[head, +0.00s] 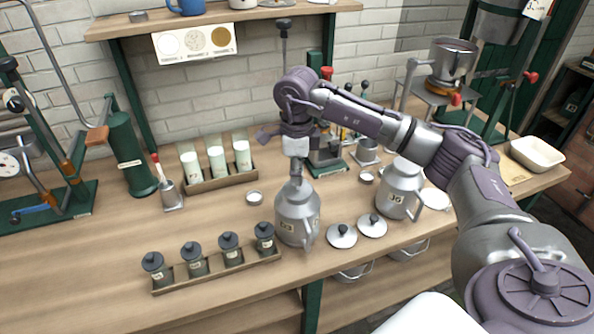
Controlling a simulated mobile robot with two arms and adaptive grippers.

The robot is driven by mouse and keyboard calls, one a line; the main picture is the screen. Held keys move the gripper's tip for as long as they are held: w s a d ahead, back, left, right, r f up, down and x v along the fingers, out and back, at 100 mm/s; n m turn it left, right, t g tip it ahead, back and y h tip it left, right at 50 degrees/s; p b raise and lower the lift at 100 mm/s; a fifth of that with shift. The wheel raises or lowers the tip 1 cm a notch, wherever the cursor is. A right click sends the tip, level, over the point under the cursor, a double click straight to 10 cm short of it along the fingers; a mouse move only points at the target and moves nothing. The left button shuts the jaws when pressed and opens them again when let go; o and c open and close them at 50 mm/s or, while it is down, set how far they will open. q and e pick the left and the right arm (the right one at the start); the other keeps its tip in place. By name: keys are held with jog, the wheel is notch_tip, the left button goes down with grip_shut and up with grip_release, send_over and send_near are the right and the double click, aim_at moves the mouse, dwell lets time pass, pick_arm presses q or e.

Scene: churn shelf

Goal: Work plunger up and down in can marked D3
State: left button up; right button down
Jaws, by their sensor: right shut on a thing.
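The grey metal can marked D3 (297,217) stands upright on the wooden bench, near the middle of the head view. A plunger with a dark knob on top (284,24) rises above it, and its thin rod shows behind my right wrist. My right gripper (296,166) is directly above the can's neck, pointing down, and is shut on the plunger. The arm hides the middle of the rod, and the can hides the plunger's lower end. My left gripper is not in view.
A second can (399,190) stands to the right, with two lids (342,236) (372,226) between. A rack (217,270) of small dark-lidded jars lies in front left. A rack (220,180) of white-filled glasses stands behind. A shelf (220,18) runs above.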

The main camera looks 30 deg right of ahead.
jog(key=shift+r, duration=0.2)
notch_tip(320, 180, up, 7)
jog(key=p, duration=0.4)
jog(key=shift+p, duration=0.4)
jog(key=shift+f, duration=0.1)
notch_tip(320, 180, down, 7)
jog(key=b, duration=0.5)
